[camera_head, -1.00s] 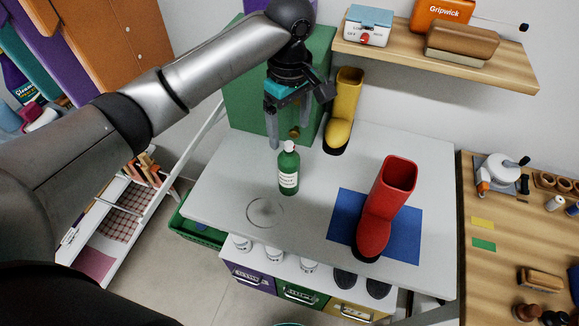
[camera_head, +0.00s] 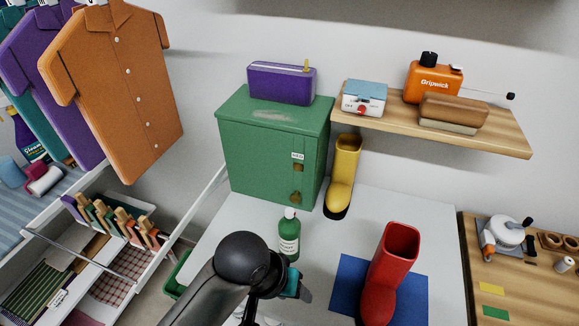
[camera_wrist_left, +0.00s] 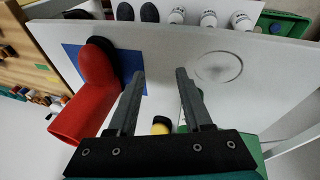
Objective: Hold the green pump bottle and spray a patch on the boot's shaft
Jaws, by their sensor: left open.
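The green pump bottle (camera_head: 289,238) stands upright on the white table in the head view, with a white top and a pale label. My left gripper (camera_head: 298,284) is in front of it, partly hidden by my own arm. In the left wrist view my left gripper (camera_wrist_left: 161,74) is open, its two fingers apart with nothing held. The red boot (camera_head: 388,265) stands upright on the blue mat (camera_head: 348,277), right of the bottle. The left wrist view also shows the boot (camera_wrist_left: 88,105). My right gripper is not in view.
A green cabinet (camera_head: 265,150) and a yellow boot (camera_head: 342,180) stand behind the bottle. A wooden shelf (camera_head: 500,138) hangs at the back right. The table (camera_head: 430,225) has bare room around the mat. A thin ring mark (camera_wrist_left: 219,67) lies on the table.

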